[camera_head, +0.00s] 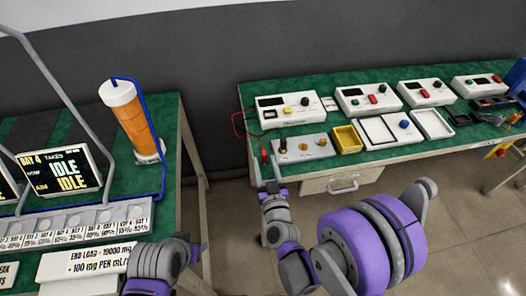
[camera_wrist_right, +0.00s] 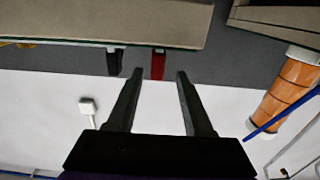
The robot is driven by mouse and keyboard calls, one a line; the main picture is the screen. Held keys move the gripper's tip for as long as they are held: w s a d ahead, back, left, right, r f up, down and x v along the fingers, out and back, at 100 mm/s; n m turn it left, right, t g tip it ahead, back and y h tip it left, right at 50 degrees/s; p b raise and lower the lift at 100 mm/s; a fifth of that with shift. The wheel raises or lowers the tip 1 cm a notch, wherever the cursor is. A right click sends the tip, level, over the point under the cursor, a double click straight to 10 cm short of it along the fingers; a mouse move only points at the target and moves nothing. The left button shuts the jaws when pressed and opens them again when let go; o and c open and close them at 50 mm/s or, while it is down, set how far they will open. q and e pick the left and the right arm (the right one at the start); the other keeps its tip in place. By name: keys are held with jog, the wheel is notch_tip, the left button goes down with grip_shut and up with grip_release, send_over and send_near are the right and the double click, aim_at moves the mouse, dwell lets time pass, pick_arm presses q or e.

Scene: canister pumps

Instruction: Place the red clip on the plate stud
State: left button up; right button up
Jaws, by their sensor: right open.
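The red clip (camera_head: 264,157) is at the left front corner of the right bench, by the end of a red lead. A red piece, likely the same clip (camera_wrist_right: 158,64), shows beyond my finger gap in the wrist view, with a black piece (camera_wrist_right: 114,60) beside it. The grey plate (camera_head: 312,154) carries a black-topped post and brass-coloured studs (camera_head: 303,146). My right gripper (camera_head: 266,168) is open and empty, in front of the bench edge near the clip; its fingers also show in the wrist view (camera_wrist_right: 160,74). My left arm's end (camera_head: 165,262) is low at left; its fingers are unclear.
A white meter box (camera_head: 285,110) stands behind the plate, with a yellow tray (camera_head: 347,139) to its right. More white boxes line the green bench. The left bench holds an orange canister (camera_head: 135,120) and a display (camera_head: 60,170). A floor gap separates the benches.

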jog(key=shift+s+d, duration=0.2)
jog(key=shift+s, duration=0.8)
jog(key=shift+s+d, duration=0.15)
jog(key=shift+s, duration=0.8)
jog(key=shift+w, duration=0.1)
jog(key=s+d+f+m+g+h, duration=0.1)
jog(key=s+d+m+g+h, duration=0.1)
jog(key=s+d+g, duration=1)
jog(key=s+d+h, duration=0.1)
jog(key=s+d, duration=0.3)
jog(key=s, duration=0.4)
jog(key=shift+s+d+f+g, duration=0.25)
jog(key=shift+d+f+g, duration=0.05)
jog(key=shift+g, duration=0.1)
